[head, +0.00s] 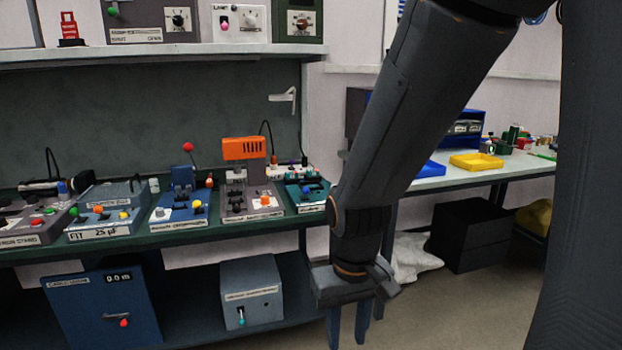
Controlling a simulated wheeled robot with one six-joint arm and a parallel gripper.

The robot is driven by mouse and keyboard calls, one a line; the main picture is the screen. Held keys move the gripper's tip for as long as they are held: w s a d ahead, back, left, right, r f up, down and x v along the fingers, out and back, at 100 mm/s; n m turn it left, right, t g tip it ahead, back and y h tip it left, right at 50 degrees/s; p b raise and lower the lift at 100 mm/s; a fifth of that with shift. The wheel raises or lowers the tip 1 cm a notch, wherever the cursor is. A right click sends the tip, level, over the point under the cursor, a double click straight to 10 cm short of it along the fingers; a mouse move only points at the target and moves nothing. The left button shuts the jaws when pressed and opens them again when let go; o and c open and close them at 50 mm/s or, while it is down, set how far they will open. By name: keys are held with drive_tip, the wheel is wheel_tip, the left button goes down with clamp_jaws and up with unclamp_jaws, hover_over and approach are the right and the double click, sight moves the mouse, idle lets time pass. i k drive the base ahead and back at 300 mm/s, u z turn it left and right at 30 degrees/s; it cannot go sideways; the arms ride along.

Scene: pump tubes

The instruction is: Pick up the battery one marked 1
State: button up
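My gripper (348,322) hangs at the end of my dark arm, right of the green workbench and in front of the floor gap between the two benches. Its fingers point down, with a gap between them, and I see nothing held there. The lower finger ends are near the picture's bottom edge. I cannot pick out a battery marked 1 in this view. Small items lie on the far right bench, too small to identify.
The green bench (160,240) carries several devices, including one with an orange top (244,148). A blue box (100,312) and a grey box (251,293) stand below. The far bench (475,178) holds a yellow tray (477,161). Black boxes (470,236) stand beneath it.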

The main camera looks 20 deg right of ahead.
sight(290, 178)
drive_tip(key=z, duration=0.55)
drive_tip(key=i, duration=0.75)
drive_tip(key=z, duration=0.8)
drive_tip(key=i, duration=0.8)
drive_tip(key=u, duration=0.25)
drive_tip(key=i, duration=0.9)
drive_tip(key=u, duration=0.85)
drive_tip(key=i, duration=0.3)
drive_tip(key=u, duration=0.15)
